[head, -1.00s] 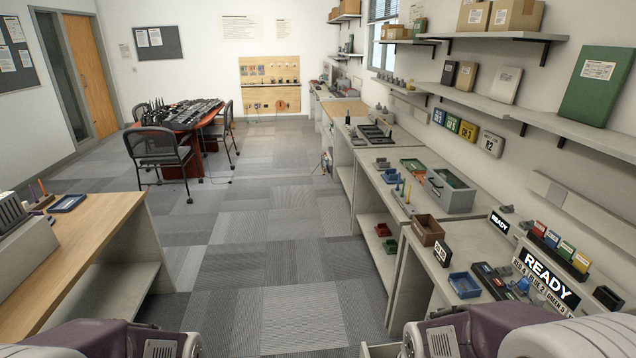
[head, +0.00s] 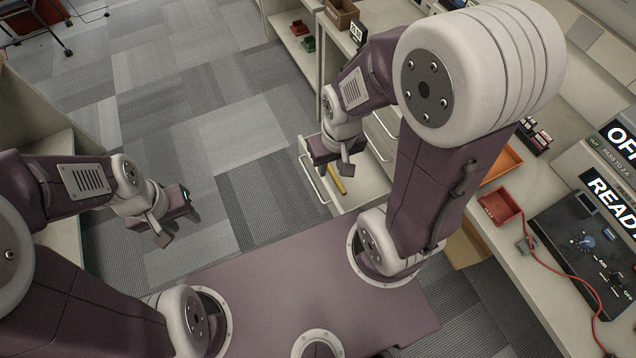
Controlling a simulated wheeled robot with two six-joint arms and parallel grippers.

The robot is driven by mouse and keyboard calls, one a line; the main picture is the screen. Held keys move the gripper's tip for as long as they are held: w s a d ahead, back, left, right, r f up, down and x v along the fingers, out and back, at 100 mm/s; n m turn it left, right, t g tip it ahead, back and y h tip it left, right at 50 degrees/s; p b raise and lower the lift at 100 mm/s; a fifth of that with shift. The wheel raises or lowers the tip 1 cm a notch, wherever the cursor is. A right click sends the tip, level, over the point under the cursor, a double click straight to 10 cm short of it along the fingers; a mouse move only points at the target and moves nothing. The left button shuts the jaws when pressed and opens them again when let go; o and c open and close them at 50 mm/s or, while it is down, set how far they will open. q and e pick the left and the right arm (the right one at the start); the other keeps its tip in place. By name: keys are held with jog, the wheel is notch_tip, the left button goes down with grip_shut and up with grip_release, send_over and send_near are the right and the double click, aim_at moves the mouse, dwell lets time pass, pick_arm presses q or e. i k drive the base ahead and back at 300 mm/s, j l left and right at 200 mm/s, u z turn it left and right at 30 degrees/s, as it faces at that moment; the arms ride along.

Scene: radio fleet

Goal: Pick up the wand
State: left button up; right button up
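A short yellow stick-like object (head: 337,180) lies in an open drawer (head: 362,187); I cannot tell whether it is the wand. My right gripper (head: 334,160) hangs over the drawer, just above the yellow object. It looks open, with nothing visible between its fingers, and it may hide part of the drawer's contents. My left gripper (head: 174,216) is open and empty over the carpet on the left, well away from the drawer.
A wooden desk side (head: 50,200) is at the left. Carpet between is clear.

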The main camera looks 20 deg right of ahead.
aim_at(329, 168)
jog(key=z, duration=4.45)
jog(key=u, duration=3.35)
jog(key=i+j, duration=0.65)
jog(key=j+z, duration=0.05)
